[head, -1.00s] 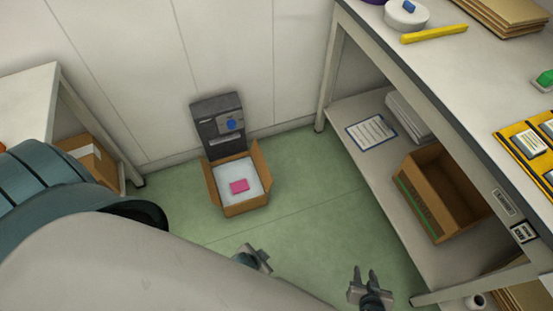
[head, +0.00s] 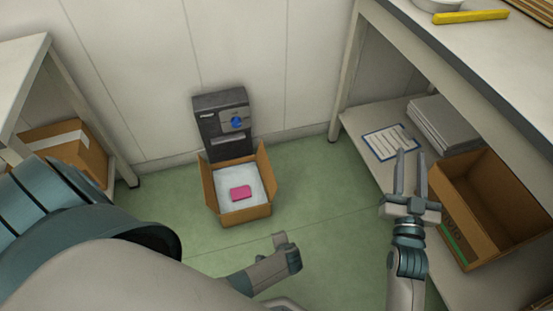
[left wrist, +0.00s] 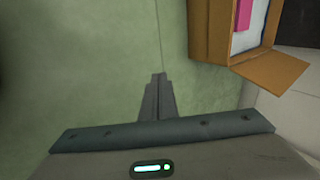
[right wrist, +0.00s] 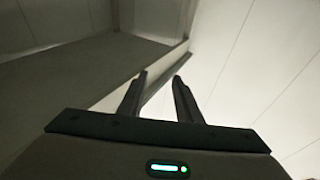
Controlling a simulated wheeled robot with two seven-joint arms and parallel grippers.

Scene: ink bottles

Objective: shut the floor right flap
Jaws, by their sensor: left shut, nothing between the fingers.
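An open brown cardboard box (head: 240,213) stands on the floor by the wall. White filling and a pink block (head: 240,193) are inside it. Its right flap (head: 267,178) stands up, tilted outward; its left flap (head: 208,185) stands up too. My left gripper (head: 287,248) is shut and empty, in front of the box and to its right, apart from it. In the left wrist view, the closed fingers (left wrist: 158,85) point over bare floor, with the box (left wrist: 208,30) and one flap (left wrist: 264,75) at upper right. My right gripper (head: 410,158) is open and empty, near the shelf.
A dark machine with a blue knob (head: 236,122) stands directly behind the box. At right, a bench's lower shelf holds a clipboard (head: 390,142), a grey stack (head: 446,124) and an open cardboard box (head: 447,225). A taped box (head: 70,142) is at left. Floor around the box is clear.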

